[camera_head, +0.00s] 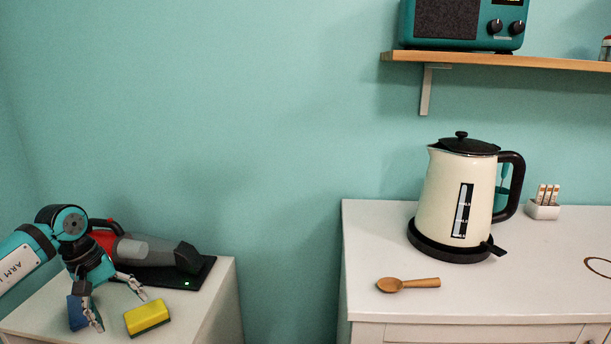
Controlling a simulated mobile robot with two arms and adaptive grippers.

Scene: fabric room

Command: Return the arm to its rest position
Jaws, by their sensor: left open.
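My left arm (30,254) comes in from the left edge and bends down over the small white cabinet at the lower left. My left gripper (118,308) points down with its fingers spread, open and empty. A yellow sponge (147,317) lies on the cabinet top, just to the right of the fingers. A blue block-like thing (77,313) shows beside the left finger and is partly hidden by it. My right gripper is not in view.
A red and grey handheld vacuum (150,251) lies on a black dock (200,276) behind the gripper. A gap separates the cabinets. A shelf (490,59) holds a radio (462,24).

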